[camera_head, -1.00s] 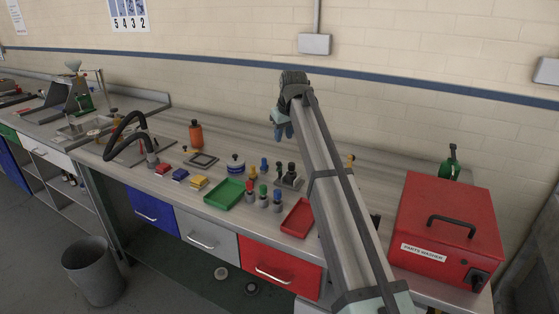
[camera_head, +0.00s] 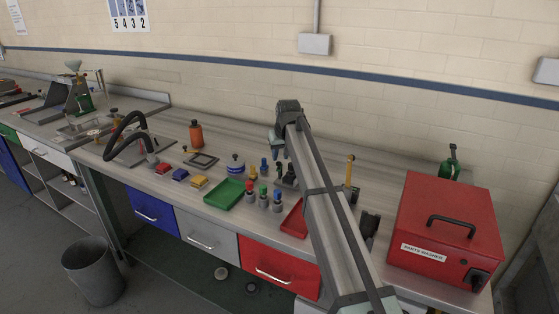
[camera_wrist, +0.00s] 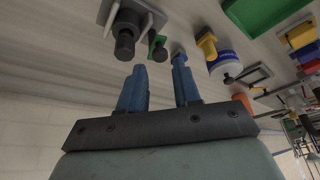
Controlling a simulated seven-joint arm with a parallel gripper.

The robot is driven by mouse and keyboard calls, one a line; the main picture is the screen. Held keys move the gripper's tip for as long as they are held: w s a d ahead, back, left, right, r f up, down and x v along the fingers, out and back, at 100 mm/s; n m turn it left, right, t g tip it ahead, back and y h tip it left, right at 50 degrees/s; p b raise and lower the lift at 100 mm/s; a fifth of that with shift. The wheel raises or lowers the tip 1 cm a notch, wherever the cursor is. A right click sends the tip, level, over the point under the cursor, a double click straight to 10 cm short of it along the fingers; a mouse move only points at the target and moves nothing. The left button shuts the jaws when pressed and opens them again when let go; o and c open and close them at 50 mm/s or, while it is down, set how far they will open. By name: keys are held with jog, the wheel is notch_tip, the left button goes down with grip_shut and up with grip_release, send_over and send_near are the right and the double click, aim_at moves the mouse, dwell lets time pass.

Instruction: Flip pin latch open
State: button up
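No part is clearly recognisable as the pin latch. A small grey plate with dark upright knobs (camera_head: 287,180) is on the bench near my gripper and partly hidden by my arm. In the wrist view this plate (camera_wrist: 103,14) is at the upper left, beyond the fingers. My gripper (camera_wrist: 160,88) has two blue fingers standing apart with nothing between them. In the head view its fingers (camera_head: 275,144) show above the bench. A small blue peg (camera_wrist: 178,56) is just past the right finger in the wrist view. A green piece (camera_wrist: 157,46) is beside it.
A green tray (camera_head: 212,196) and a red tray (camera_head: 291,222) lie near the bench's front. Several coloured pegs, a blue-white jar (camera_head: 236,163) and a square dark frame (camera_head: 203,160) are left of my arm. A red parts washer (camera_head: 450,210) stands at the right.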

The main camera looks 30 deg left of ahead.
aim_at(279, 163)
jog(key=shift+x, duration=1.8)
grip_shut()
